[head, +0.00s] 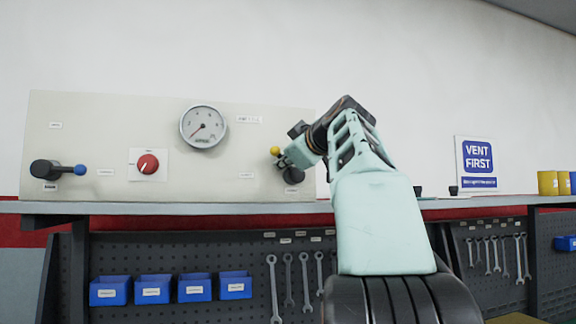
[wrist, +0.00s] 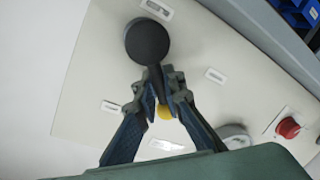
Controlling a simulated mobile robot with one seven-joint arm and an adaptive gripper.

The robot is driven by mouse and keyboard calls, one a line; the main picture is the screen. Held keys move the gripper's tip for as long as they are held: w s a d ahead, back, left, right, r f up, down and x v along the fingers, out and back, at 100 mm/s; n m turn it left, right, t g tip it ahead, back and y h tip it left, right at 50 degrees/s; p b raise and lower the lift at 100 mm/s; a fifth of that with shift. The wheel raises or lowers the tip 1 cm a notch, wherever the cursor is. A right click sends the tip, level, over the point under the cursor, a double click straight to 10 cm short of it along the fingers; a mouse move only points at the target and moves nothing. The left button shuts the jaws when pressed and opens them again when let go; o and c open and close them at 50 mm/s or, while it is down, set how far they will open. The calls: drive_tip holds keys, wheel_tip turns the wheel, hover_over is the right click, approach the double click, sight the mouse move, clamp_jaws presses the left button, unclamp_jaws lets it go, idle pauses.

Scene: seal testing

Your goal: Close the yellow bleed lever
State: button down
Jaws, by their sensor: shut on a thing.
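The yellow bleed lever has a yellow ball (head: 275,151) at its upper end and a dark round hub (head: 293,175) at the panel's right side. In the head view the lever points up and slightly left from the hub, partly hidden by my gripper (head: 283,160). In the wrist view the hub (wrist: 147,41) is at the top, and the yellow ball (wrist: 165,112) shows between the fingers. My gripper (wrist: 164,92) is shut on the lever's dark stem, close to the ball.
The panel (head: 90,120) also carries a gauge (head: 203,126), a red knob (head: 148,164) and a blue-tipped lever (head: 80,170) at left. A shelf edge (head: 150,207) runs below it. A "VENT FIRST" sign (head: 478,158) stands at right.

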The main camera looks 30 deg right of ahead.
sight(274, 179)
drive_tip(key=f+n+b, duration=0.1)
drive_tip(key=n, duration=0.1)
drive_tip(key=a+f+n+h+b, duration=0.1)
drive_tip(key=n, duration=0.1)
drive_tip(key=shift+w+a+n+g, duration=0.1)
drive_tip(key=shift+w+n+g, duration=0.05)
drive_tip(key=shift+n+g, duration=0.2)
drive_tip(key=shift+a+f+n+h+b, duration=0.1)
drive_tip(key=shift+f+n+h+b, duration=0.55)
drive_tip(key=shift+n, duration=0.8)
drive_tip(key=shift+f+g, duration=0.15)
drive_tip(key=shift+g, duration=0.1)
drive_tip(key=c, duration=2)
unclamp_jaws()
drive_tip(key=v, duration=0.7)
drive_tip(key=shift+s, duration=0.25)
